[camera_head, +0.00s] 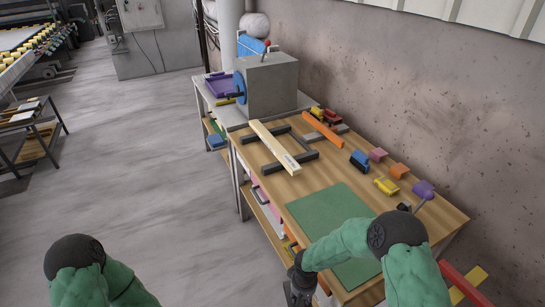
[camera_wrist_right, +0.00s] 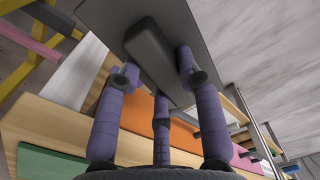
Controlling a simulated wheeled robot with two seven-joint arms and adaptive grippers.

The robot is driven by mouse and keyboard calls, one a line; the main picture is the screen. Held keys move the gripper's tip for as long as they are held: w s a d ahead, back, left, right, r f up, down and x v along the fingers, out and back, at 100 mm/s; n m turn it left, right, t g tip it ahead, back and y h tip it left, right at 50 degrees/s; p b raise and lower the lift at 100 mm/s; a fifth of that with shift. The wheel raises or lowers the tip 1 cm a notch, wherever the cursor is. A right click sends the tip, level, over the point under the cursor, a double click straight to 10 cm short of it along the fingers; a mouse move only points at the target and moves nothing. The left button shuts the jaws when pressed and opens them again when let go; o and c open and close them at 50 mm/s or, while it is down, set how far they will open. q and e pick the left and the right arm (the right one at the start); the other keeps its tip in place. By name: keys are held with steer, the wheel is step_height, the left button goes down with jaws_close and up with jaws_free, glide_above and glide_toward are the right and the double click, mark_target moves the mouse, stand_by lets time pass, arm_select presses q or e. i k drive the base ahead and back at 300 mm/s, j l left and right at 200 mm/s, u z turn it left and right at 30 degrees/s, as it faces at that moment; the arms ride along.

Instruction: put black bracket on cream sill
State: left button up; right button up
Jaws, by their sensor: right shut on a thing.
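The cream sill (camera_head: 275,147) is a long pale bar with a small dark mark, lying across a dark frame (camera_head: 300,157) on the wooden workbench. My right gripper (camera_head: 298,292) is low at the bench's near side, partly cut off by the bottom edge. In the right wrist view its purple fingers (camera_wrist_right: 160,75) are shut on the black bracket (camera_wrist_right: 155,48), a dark grey block with a wide flat dark plate behind it. The bracket is apart from the sill. My left gripper is out of view; only part of my left arm shows.
A green mat (camera_head: 330,220) lies bare on the near part of the bench. Toy-like blocks, a blue piece (camera_head: 360,161) and a yellow one (camera_head: 386,186) line the wall side. A grey machine (camera_head: 270,85) stands at the far end. Shelves below hold coloured items.

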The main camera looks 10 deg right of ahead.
mark_target(271, 145)
steer(key=i+j+z, duration=0.3)
steer(key=i+j, duration=0.15)
steer(key=j, duration=0.15)
steer(key=i+j+z, duration=0.1)
steer(key=j, duration=0.25)
steer(key=i+j+z, duration=0.15)
steer(key=i+j, duration=0.15)
steer(key=j, duration=0.1)
